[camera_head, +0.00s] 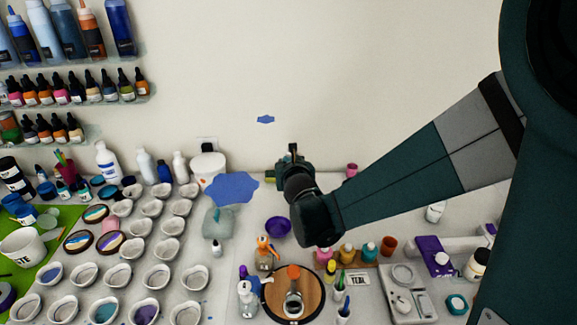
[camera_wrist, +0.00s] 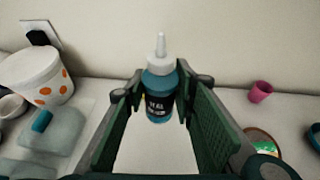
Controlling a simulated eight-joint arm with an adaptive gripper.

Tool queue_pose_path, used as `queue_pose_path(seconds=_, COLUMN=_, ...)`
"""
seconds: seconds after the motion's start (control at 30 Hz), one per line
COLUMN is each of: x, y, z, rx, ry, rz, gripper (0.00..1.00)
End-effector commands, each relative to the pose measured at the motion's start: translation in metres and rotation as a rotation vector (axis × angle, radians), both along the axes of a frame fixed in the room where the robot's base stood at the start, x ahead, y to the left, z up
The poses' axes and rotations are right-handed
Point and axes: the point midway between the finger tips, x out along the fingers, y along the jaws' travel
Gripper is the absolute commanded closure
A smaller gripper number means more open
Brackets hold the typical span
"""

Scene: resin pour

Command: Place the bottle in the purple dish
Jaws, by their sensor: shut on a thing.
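A teal bottle (camera_wrist: 161,107) with a white nozzle top and a dark label is upright between the fingers of my gripper (camera_wrist: 160,90) in the wrist view. The fingers are shut on its sides. In the head view my gripper (camera_head: 292,160) reaches toward the back wall, and I cannot make out the bottle there, as my gripper and wrist hide it. The purple dish (camera_head: 278,227) sits on the table in the head view, just left of my wrist and nearer the front than my gripper. It looks empty. The dish does not show in the wrist view.
A white tub (camera_head: 208,167) stands left at the back; orange spots show in the wrist view (camera_wrist: 37,78). A pink cup (camera_head: 351,170) stands at the back right. A round wooden board (camera_head: 273,301) with bottles lies in front of the dish. White cups fill the left.

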Motion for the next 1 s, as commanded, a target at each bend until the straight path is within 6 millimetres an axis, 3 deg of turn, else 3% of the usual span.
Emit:
queue_pose_path(seconds=0.27, x=-0.001, y=0.003, z=-0.006, rx=-0.001, ry=0.000, rz=-0.011, gripper=0.88)
queue_pose_path(seconds=0.53, x=-0.008, y=0.013, z=-0.025, rx=-0.002, ry=-0.001, rz=-0.077, gripper=0.88)
queue_pose_path(seconds=0.8, x=-0.026, y=0.021, z=-0.048, rx=-0.001, ry=-0.001, rz=-0.230, gripper=0.88)
queue_pose_path(seconds=1.0, x=-0.044, y=0.023, z=-0.055, rx=0.000, ry=-0.002, rz=-0.377, gripper=0.88)
